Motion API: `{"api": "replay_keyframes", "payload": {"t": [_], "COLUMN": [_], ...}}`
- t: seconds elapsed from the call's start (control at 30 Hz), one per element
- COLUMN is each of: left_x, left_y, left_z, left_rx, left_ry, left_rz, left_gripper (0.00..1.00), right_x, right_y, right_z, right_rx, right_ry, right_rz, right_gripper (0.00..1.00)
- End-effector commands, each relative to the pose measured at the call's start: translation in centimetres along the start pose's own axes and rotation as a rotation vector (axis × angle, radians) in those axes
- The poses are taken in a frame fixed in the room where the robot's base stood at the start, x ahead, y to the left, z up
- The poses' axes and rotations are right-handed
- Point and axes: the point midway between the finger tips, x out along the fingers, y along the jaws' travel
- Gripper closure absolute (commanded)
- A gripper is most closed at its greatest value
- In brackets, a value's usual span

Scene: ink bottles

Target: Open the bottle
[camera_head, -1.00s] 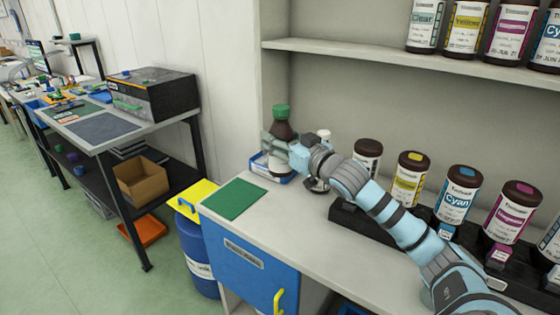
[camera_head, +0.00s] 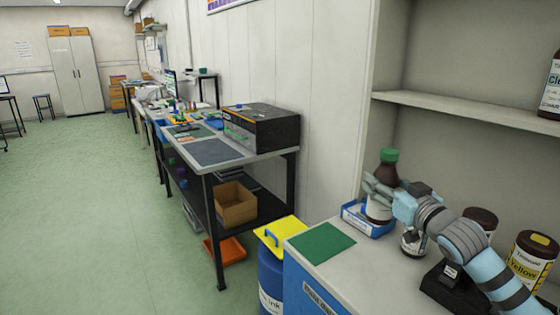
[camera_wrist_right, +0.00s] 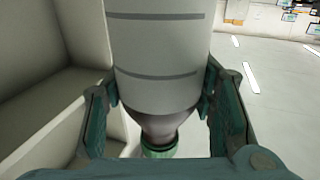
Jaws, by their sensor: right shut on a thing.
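A dark brown bottle (camera_head: 386,174) with a green cap (camera_head: 389,155) and a pale label stands upright at the blue tray (camera_head: 352,217) on the counter. The cap is on the bottle. My right gripper (camera_head: 374,190) is shut on the bottle's body from the side, below the cap. In the right wrist view the bottle's grey-banded pale label (camera_wrist_right: 158,55) lies between the two fingers (camera_wrist_right: 157,98), and its green cap (camera_wrist_right: 160,152) shows at the bottom of the picture. My left gripper is not in view.
A green mat (camera_head: 323,242) lies left of the tray, with bare counter around it. Behind my right arm stand a yellow-labelled bottle (camera_head: 531,262) and another dark-capped bottle (camera_head: 481,219). A shelf (camera_head: 460,106) hangs above. A blue drum (camera_head: 270,278) stands by the counter's left end.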

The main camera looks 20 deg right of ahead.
Motion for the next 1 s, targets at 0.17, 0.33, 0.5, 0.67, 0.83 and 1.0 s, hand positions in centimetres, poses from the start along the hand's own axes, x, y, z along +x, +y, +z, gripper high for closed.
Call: {"api": "replay_keyframes", "payload": {"t": [0.17,0.33,0.5,0.67,0.83,1.0], "left_x": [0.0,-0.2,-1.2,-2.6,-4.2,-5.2], "left_y": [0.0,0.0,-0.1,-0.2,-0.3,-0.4], "left_z": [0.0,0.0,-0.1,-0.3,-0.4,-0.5], "left_rx": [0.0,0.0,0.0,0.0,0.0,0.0], "left_ry": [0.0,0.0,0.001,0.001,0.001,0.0], "left_rz": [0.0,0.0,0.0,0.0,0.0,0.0], "left_gripper": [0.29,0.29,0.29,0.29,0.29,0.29], "right_x": [-0.1,-1.4,-4.7,-9.8,-15.7,-19.2], "right_y": [-0.8,-5.0,-12.2,-18.3,-22.4,-23.6], "right_z": [-1.2,-3.6,-2.2,0.6,3.4,6.7], "right_rx": [0.0,-0.002,0.001,0.004,0.007,0.01], "right_ry": [0.004,0.004,-0.005,-0.008,-0.006,0.002], "right_rz": [-0.025,-0.122,-0.286,-0.429,-0.518,-0.535], "right_gripper": [0.99,0.99,0.99,0.99,0.99,0.99]}}
